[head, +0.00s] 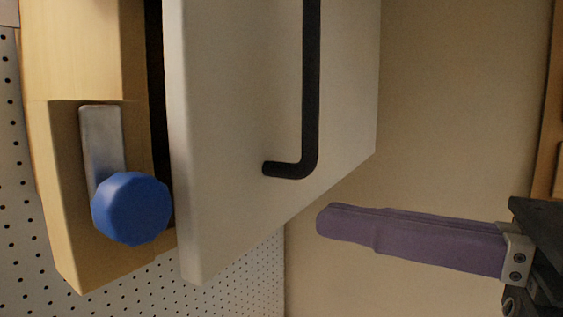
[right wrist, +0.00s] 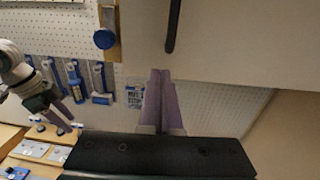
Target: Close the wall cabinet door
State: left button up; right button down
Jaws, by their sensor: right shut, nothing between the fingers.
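The wall cabinet door (head: 235,130) is a pale grey panel with a black bar handle (head: 310,90). In the head view a dark gap shows between its left edge and the wooden cabinet frame (head: 85,50), so it stands ajar. The door (right wrist: 230,40) and handle (right wrist: 174,25) also show in the right wrist view. My right gripper (head: 325,221) has purple fingers, shut and empty, to the right of and below the handle, and I see no contact with the door. In the right wrist view my left gripper (right wrist: 70,118) is small at the left; its jaw state is unclear.
A blue knob (head: 131,209) on a metal bar sits in the wooden frame's recess. A perforated wall panel (head: 235,275) lies behind. Blue and grey tools (right wrist: 75,82) hang there, above a bench (right wrist: 30,150) with several items at lower left.

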aim_at(257, 209)
jog(key=p+x, duration=0.1)
jog(key=x, duration=0.3)
jog(key=shift+r+p, duration=0.2)
jog(key=shift+p, duration=0.2)
jog(key=shift+w+a+f, duration=0.2)
jog(key=shift+a, duration=0.05)
jog(key=a+p, duration=0.1)
jog(key=w+a+p, duration=0.1)
jog(key=w+a+m+t+p, duration=0.1)
jog(key=shift+a+r+h, duration=0.1)
jog(key=shift+r+h, duration=0.2)
jog(key=shift+h, duration=0.1)
jog(key=shift+a+f, duration=0.2)
jog(key=shift+f, duration=0.2)
